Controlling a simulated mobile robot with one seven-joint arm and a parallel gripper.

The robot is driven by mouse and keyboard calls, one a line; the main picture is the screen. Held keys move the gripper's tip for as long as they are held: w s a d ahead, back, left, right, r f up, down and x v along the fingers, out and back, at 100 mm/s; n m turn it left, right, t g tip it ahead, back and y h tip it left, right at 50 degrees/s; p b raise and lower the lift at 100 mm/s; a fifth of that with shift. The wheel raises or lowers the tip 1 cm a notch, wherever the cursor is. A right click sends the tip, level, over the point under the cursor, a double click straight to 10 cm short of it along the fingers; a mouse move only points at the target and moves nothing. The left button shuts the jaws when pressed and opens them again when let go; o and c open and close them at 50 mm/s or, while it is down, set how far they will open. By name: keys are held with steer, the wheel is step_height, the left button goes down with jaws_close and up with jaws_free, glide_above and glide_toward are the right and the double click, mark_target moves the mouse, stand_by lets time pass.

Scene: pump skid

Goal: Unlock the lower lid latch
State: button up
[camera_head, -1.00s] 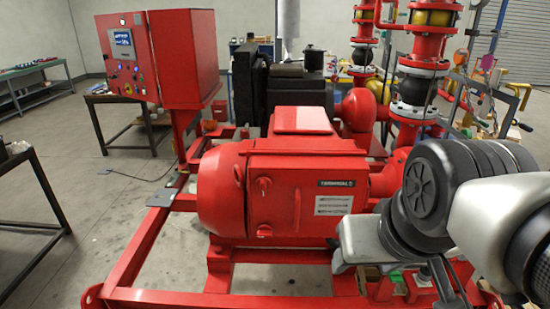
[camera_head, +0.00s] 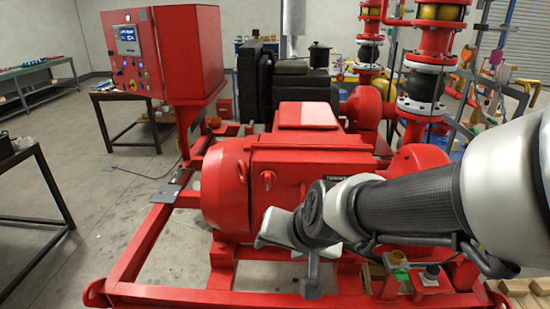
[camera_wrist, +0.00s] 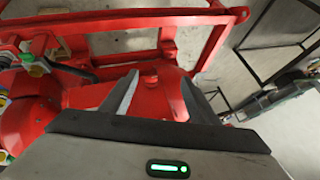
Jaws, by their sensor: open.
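The red motor casing (camera_head: 285,155), with its flat lid face, stands in the middle of the head view. The upper lid latch (camera_head: 268,179) shows as a small red handle on that face. The lower lid latch is hidden behind my gripper and arm in the head view. My gripper (camera_head: 287,236) is in front of the lower part of the lid face. In the wrist view my gripper (camera_wrist: 160,80) is open, with its two fingers apart and the red casing (camera_wrist: 158,98) beyond and between them. I cannot make out a latch there, and I see nothing held.
The red skid frame (camera_head: 195,299) runs along the front and left. A red control cabinet (camera_head: 186,55) stands at the back left and a dark table (camera_head: 125,97) beside it. Red pipework (camera_head: 432,45) rises at the right.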

steer(key=w+a+f+m+t+h+b, duration=0.1)
steer(key=w+a+f+t+h+b, duration=0.15)
steer(key=f, duration=0.75)
steer(key=w+a+f+m+t+h+b, duration=0.1)
steer(key=f+t+h, duration=0.15)
steer(key=f, duration=0.85)
step_height(320, 180, up, 4)
steer(key=s+n+t+y+b, duration=0.1)
steer(key=s+n+t, duration=0.15)
steer(key=t, duration=0.35)
steer(key=w+b, duration=1.7)
steer(key=w, duration=0.1)
steer(key=shift+w+r+n+t, duration=0.15)
steer(key=shift+r+n+t, duration=0.15)
steer(key=shift+n, duration=0.15)
steer(key=shift+d, duration=0.1)
steer(key=c, duration=1.1)
steer(key=shift+o, duration=0.2)
